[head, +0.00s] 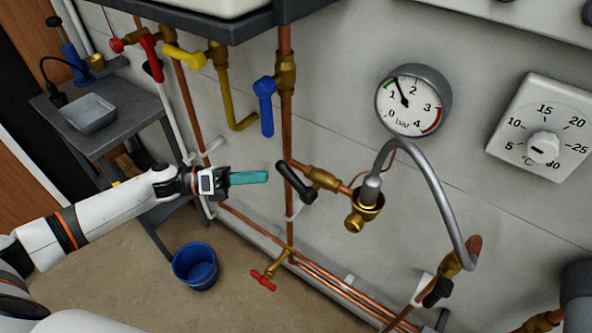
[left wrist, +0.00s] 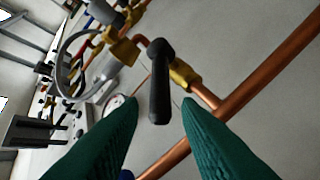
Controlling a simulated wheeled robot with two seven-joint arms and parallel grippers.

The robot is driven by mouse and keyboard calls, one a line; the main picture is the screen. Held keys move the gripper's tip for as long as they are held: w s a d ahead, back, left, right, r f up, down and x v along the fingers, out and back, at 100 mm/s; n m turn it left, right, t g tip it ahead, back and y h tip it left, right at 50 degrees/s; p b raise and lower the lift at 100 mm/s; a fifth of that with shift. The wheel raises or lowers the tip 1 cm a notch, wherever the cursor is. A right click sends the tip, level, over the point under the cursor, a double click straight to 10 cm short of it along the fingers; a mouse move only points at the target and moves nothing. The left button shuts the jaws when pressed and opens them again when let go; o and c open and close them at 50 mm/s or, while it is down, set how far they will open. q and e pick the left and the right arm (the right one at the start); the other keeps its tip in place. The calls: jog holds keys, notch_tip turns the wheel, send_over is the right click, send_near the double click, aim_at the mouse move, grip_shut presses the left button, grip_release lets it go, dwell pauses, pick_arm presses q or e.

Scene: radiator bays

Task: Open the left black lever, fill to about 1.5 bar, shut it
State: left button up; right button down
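The left black lever (head: 296,183) sits on a brass valve (head: 322,179) on a short copper branch, its handle slanting down to the right, at an angle to the pipe. My left gripper (head: 262,178) is just left of it in the head view. In the left wrist view my teal fingers (left wrist: 160,112) are apart, with the black lever (left wrist: 159,90) showing in the gap beyond them; I see no contact. The pressure gauge (head: 409,103) has its needle up-left, between 1 and 2 bar. My right gripper is out of view.
A grey braided hose (head: 436,190) arches from the brass fitting to a lower valve with another black lever (head: 438,292). Blue (head: 265,105), yellow (head: 184,56) and red (head: 151,57) levers hang above. A blue bucket (head: 195,267) stands on the floor.

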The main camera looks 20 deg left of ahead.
aim_at(291, 171)
pick_arm(q)
jog(key=p+x, duration=0.2)
jog(key=x, duration=0.6)
jog(key=shift+r, duration=0.15)
jog(key=shift+w+d+p, duration=0.3)
jog(key=shift+d+p, duration=0.05)
jog(key=shift+d, duration=0.2)
grip_shut()
